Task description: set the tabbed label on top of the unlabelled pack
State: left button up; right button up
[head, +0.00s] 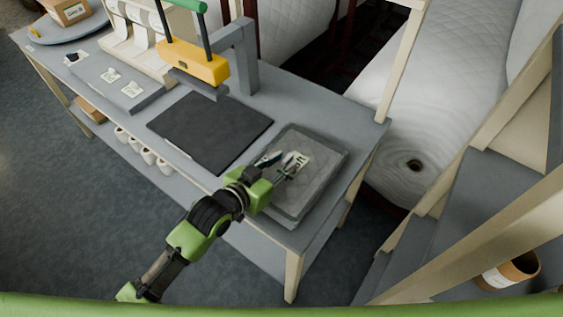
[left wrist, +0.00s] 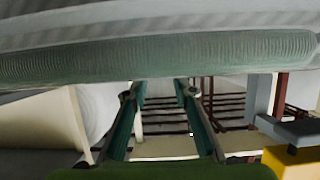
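A flat grey, clear-wrapped pack (head: 325,181) lies at the right end of the workbench. A pale label with dark marks (head: 301,161) shows on top of it, beside my fingertips; whether it touches the pack or a finger I cannot tell. My left gripper (head: 281,161) reaches over the pack from the lower left with its fingers spread. In the left wrist view its two fingers (left wrist: 158,92) stand apart with nothing seen between them. A ribbed greenish band (left wrist: 160,57) crosses that view just beyond the tips, perhaps the pack's edge. My right gripper is not in view.
A dark square plate (head: 210,131) lies left of the pack, below a yellow-headed press (head: 193,62). A grey board (head: 116,83) bears two small cards (head: 110,75). Cups stand on the lower shelf (head: 143,154). Posts and large quilted rolls (head: 430,90) stand behind the bench.

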pick_arm(q)
jog(key=shift+r, duration=0.15)
jog(key=b+v, duration=0.1)
jog(key=v, duration=1)
jog(key=shift+s+a+r, duration=0.2)
jog(key=shift+s+a, duration=0.05)
jog(key=shift+s, duration=0.2)
